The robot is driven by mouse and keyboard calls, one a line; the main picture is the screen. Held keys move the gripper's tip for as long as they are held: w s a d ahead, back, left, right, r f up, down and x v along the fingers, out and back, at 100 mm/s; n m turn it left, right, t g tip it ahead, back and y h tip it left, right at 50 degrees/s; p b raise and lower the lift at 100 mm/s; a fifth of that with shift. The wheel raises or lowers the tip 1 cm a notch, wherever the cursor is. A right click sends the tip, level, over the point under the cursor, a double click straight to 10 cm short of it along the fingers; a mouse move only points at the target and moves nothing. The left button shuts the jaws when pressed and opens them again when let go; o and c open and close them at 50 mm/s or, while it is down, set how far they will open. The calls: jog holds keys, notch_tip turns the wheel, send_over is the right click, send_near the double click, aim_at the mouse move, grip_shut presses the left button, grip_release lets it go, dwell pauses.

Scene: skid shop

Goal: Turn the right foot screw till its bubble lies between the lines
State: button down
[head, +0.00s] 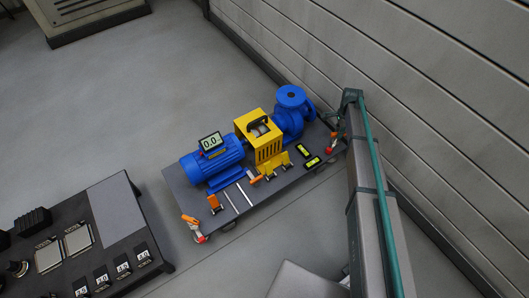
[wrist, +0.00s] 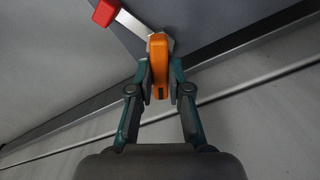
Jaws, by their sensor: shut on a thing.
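My gripper (wrist: 161,82) is shut on the orange handle (wrist: 159,52) of the right foot screw, one finger on each side. A pale bar with a red end (wrist: 105,13) runs from beside the handle to the upper left. In the head view my gripper (head: 334,122) is at the right end of the dark skid (head: 262,212), partly hidden by my arm. The right foot screw's red part (head: 330,149) shows just below it. Two yellow-green bubble levels (head: 304,149) (head: 312,162) lie on the skid's right part. Their bubbles are too small to tell against the lines.
The skid bears a blue motor (head: 212,162) with a display reading 0.0 (head: 209,142), a yellow guard (head: 257,137) and a blue pump (head: 290,112). The left foot screw's orange handle (head: 189,219) is at the other end. A grey wall (head: 420,90) stands close on the right.

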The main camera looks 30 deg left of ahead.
jog(key=shift+r+m+p, duration=0.25)
jog(key=shift+m+p, duration=0.35)
jog(key=shift+p, duration=0.05)
jog(key=shift+f+m+p, duration=0.25)
jog(key=shift+m+p, duration=0.1)
jog(key=shift+m, duration=0.45)
jog(key=shift+r+m+p, duration=0.15)
jog(key=shift+m+p, duration=0.3)
jog(key=shift+m, duration=0.85)
jog(key=c, duration=1)
grip_release()
jog(key=shift+o, duration=0.2)
jog(key=shift+r+p, duration=2.55)
jog(key=shift+r, duration=0.85)
